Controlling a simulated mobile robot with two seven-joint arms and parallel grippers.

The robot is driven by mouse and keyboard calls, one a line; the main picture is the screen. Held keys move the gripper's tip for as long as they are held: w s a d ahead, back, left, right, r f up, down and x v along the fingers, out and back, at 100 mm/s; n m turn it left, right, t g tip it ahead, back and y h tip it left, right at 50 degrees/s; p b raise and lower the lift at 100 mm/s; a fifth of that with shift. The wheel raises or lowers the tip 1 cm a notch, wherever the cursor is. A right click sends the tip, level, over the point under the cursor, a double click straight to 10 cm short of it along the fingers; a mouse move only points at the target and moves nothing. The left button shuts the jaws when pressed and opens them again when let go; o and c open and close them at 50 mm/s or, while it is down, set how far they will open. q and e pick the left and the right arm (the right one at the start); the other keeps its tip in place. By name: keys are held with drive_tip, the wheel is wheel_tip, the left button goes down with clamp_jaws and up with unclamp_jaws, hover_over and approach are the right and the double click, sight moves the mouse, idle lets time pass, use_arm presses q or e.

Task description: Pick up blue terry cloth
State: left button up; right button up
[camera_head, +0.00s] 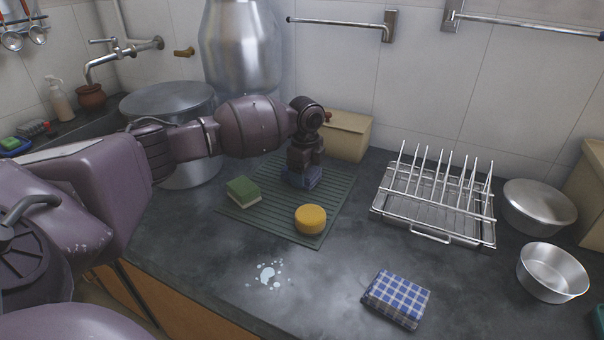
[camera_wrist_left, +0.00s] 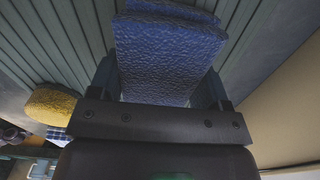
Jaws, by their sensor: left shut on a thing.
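The blue terry cloth (camera_head: 303,177) is a folded blue pad on the ribbed green mat (camera_head: 331,208). My left gripper (camera_head: 304,172) points down over it and hides much of it in the head view. In the left wrist view the cloth (camera_wrist_left: 168,58) lies between the two fingers of the left gripper (camera_wrist_left: 165,85), which is shut on it. The ribbed mat shows close behind the cloth there; I cannot tell whether the cloth is lifted. My right gripper is in neither view.
A green sponge (camera_head: 243,190) and a yellow round sponge (camera_head: 310,219) sit on the mat. A cardboard box (camera_head: 347,137) stands behind it, a wire rack (camera_head: 436,204) to the right. A checked cloth (camera_head: 397,297) lies in front. Steel bowls (camera_head: 552,272) are at far right.

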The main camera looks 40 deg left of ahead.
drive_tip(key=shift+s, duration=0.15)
use_arm(q)
wheel_tip(320, 180, up, 10)
drive_tip(key=shift+f+p, duration=0.1)
drive_tip(key=shift+p, duration=1)
wheel_tip(320, 180, up, 10)
drive_tip(key=shift+r+p, duration=0.1)
drive_tip(key=shift+p, duration=0.8)
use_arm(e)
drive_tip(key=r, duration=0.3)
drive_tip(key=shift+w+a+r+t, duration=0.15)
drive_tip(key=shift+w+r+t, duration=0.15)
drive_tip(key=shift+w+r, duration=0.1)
